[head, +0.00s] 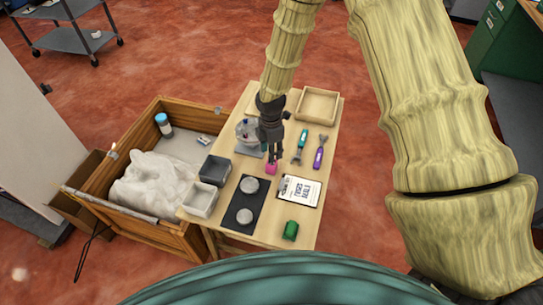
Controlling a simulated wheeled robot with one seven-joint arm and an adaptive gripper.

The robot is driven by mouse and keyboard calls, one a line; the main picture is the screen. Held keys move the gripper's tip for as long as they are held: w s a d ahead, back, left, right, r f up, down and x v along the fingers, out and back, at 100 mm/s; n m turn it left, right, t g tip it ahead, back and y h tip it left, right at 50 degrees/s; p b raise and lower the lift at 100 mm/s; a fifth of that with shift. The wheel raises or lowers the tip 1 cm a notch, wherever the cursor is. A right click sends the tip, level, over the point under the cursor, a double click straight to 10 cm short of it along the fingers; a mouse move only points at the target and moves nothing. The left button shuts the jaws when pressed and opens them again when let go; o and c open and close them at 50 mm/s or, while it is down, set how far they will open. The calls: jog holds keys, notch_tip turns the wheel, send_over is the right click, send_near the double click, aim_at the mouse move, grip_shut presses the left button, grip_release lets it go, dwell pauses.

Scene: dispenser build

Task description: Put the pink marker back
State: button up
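A small bright pink item (271,168) shows on the table, right at the tips of my dark gripper (275,156). It looks short and blocky; whether it is the pink marker is too small to tell. My gripper points down at it, with its fingers close together. I cannot tell whether they are closed on it or just above it. A clear rounded container (243,130) with blue and red bits in it stands just left of my gripper, on a grey base, and is partly hidden by it.
On the wooden table (268,215) are a teal tool (300,147), a purple tool (319,152), a printed card (299,190), a green item (290,230), a black mat (239,217) with round grey discs, grey bins (214,170) and an empty wooden tray (317,105). A wooden crate (185,236) stands left.

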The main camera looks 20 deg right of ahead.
notch_tip(320, 180, up, 8)
jog(key=b, duration=0.2)
jog(key=shift+r, duration=0.25)
dwell(0.6)
